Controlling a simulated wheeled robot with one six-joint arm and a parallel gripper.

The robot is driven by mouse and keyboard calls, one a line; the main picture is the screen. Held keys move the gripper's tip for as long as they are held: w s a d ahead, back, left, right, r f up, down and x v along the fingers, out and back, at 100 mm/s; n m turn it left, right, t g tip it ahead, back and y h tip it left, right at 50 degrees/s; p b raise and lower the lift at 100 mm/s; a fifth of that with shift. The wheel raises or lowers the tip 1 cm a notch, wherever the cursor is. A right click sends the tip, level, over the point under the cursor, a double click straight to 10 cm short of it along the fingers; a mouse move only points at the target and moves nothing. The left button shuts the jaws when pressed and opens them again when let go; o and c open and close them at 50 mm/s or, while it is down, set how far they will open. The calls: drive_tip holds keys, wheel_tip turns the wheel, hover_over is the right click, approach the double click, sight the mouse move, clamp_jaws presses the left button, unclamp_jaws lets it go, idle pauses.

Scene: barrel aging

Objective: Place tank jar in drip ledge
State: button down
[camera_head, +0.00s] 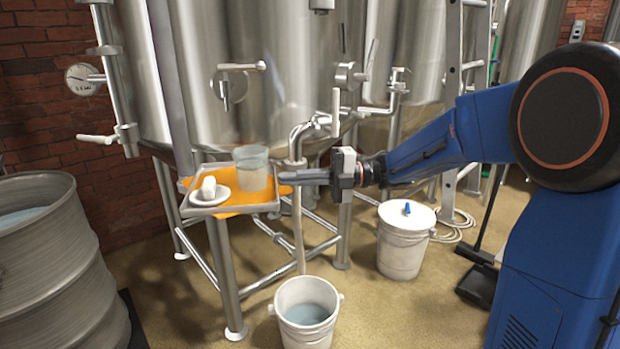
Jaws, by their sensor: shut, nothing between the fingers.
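A clear jar (251,168), cloudy and translucent, stands upright on the orange-topped metal ledge (231,209) in front of the large steel tank. My gripper (284,178) is shut and empty. It reaches in from the right, level with the ledge's right edge, with its fingertips just right of the jar. I cannot tell whether the fingertips touch the jar.
A small dish (208,196) with a white object is left of the jar. A white bucket (307,312) with liquid stands on the floor below. A lidded bucket (403,243) is at right. A steel barrel (50,270) is at left. Tank valves (318,124) hang close above the gripper.

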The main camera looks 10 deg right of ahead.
sight(257, 167)
drive_tip(key=shift+w+a, duration=1.4)
drive_tip(key=shift+a, duration=0.25)
drive_tip(key=w+a, duration=0.5)
drive_tip(key=shift+a, duration=0.15)
